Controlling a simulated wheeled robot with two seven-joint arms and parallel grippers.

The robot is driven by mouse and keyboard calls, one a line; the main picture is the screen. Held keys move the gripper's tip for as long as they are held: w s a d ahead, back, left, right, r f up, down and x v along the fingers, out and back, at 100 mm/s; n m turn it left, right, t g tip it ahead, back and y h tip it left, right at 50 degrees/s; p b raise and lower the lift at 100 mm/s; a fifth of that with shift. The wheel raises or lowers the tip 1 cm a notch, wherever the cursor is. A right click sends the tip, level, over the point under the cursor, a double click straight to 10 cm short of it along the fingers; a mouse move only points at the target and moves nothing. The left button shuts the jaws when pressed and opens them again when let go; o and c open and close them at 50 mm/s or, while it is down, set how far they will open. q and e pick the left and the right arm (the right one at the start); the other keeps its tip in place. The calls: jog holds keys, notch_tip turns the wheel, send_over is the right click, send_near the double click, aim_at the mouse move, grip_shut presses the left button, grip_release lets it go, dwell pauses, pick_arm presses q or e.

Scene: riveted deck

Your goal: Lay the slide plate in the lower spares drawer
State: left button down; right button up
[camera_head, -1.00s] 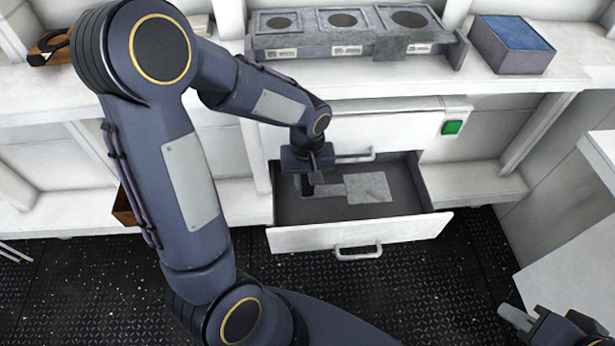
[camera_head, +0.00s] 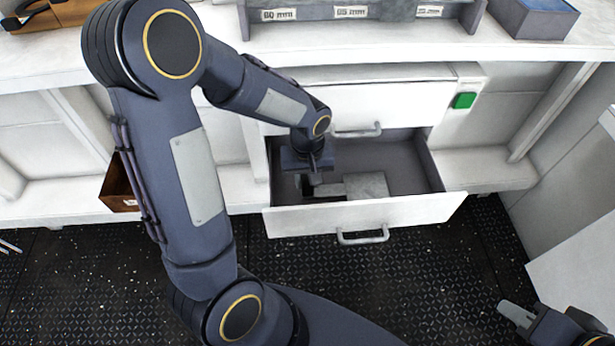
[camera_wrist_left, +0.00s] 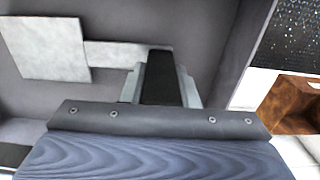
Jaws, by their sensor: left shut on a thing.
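The slide plate (camera_head: 367,186) is a flat grey plate with a narrower tongue on its left. It is inside the open lower spares drawer (camera_head: 365,213), within its walls. My left gripper (camera_head: 308,184) reaches down into the drawer's left part and is shut on the tongue. In the left wrist view the plate (camera_wrist_left: 45,50) extends left from the gripper (camera_wrist_left: 162,85). I cannot tell whether the plate touches the drawer floor. My right gripper (camera_head: 515,314) is at the bottom right corner, partly in view, away from the drawer; its jaw state is unclear.
The closed upper drawer (camera_head: 365,107) is directly above, with a green square (camera_head: 464,100) to its right. A labelled grey rack (camera_head: 355,28) and a blue-topped box (camera_head: 535,18) stand on the counter. A brown bin (camera_head: 118,188) sits on the lower shelf at left.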

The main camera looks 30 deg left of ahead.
pick_arm(q)
jog(key=shift+f+b, duration=0.55)
jog(key=shift+f, duration=0.1)
dwell(0.3)
jog(key=c, duration=1)
grip_release()
jog(key=shift+c, duration=0.2)
jog(key=shift+r+p, duration=0.95)
jog(key=shift+r, duration=3.1)
jog(key=s+d+r+m+t+h+p, duration=0.2)
jog(key=s+r+m+t+p, duration=0.3)
jog(key=s+r+p, duration=0.6)
jog(key=s+r+h, duration=0.1)
jog(key=s+r, duration=0.3)
jog(key=r, duration=0.4)
jog(key=shift+s+d+r+t+h, duration=0.2)
jog(key=shift+r+t+h, duration=0.1)
jog(key=shift+r+h, duration=0.1)
